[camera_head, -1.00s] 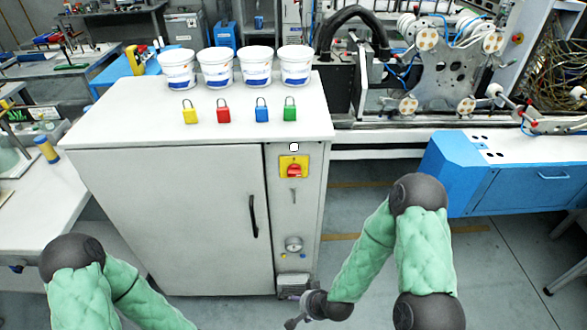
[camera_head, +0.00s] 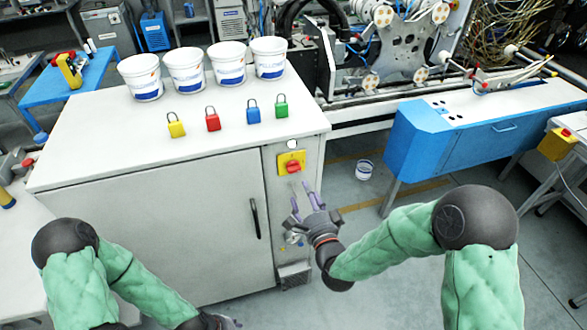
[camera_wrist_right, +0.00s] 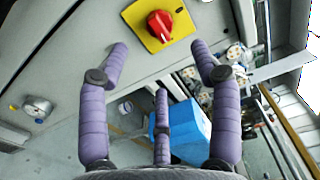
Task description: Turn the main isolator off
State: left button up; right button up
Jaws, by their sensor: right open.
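The main isolator is a red rotary knob (camera_head: 293,167) on a yellow plate (camera_head: 284,160), high on the narrow right panel of the grey cabinet. In the right wrist view the red knob (camera_wrist_right: 160,25) is ahead of the fingers, at the top of the picture. My right gripper (camera_head: 306,198) is open and empty, just below and slightly right of the knob, apart from it. Its purple fingers also show spread in the right wrist view (camera_wrist_right: 160,75). My left gripper (camera_head: 222,322) is partly visible at the bottom edge; its fingers are unclear.
On the cabinet top (camera_head: 110,155) stand several white tubs (camera_head: 185,72) and yellow, red, blue and green padlocks (camera_head: 213,120). A black door handle (camera_head: 254,218) is left of the panel.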

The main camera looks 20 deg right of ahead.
aim_at(296, 171)
jog(key=w+b, duration=0.1)
jog(key=w, duration=0.9)
jog(key=shift+w+a, duration=0.1)
jog(key=shift+w, duration=0.2)
jog(key=c, duration=1.1)
